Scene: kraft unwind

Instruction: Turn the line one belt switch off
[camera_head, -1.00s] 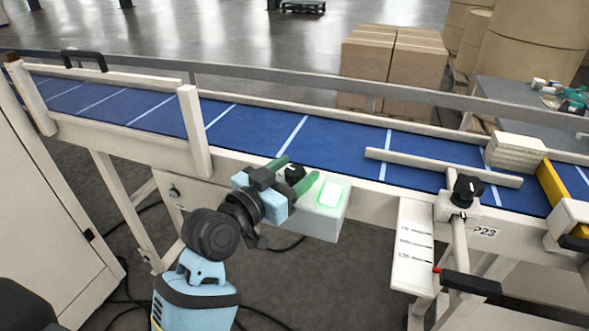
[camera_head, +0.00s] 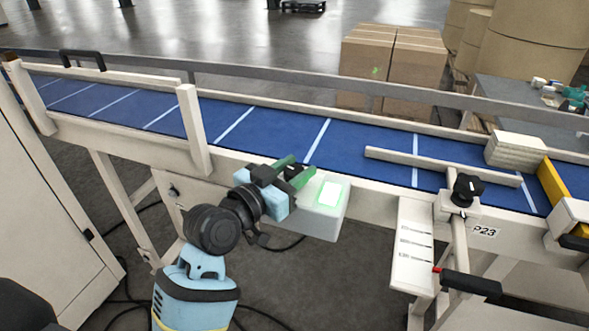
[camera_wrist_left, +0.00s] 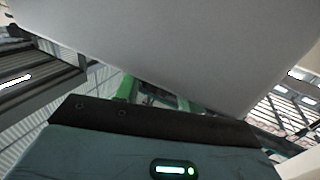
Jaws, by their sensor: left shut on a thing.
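The belt switch is a black knob (camera_head: 293,171) on top of a light grey control box (camera_head: 320,222) at the near side of the conveyor. A green-lit panel (camera_head: 329,193) glows on the box beside it. My left gripper (camera_head: 294,172) has its green fingers shut on the knob, which they partly hide. In the left wrist view, the grey box (camera_wrist_left: 190,50) fills the upper part, with the green fingers (camera_wrist_left: 155,98) partly behind it; the knob cannot be made out there. My right gripper is not in view.
The blue belt (camera_head: 270,130) runs behind the box between pale rails. To the right are a clamp knob (camera_head: 466,188), a black handle (camera_head: 470,284), a scale plate (camera_head: 412,245) and a stack of pale sheets (camera_head: 517,150). Cardboard boxes (camera_head: 392,60) stand behind.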

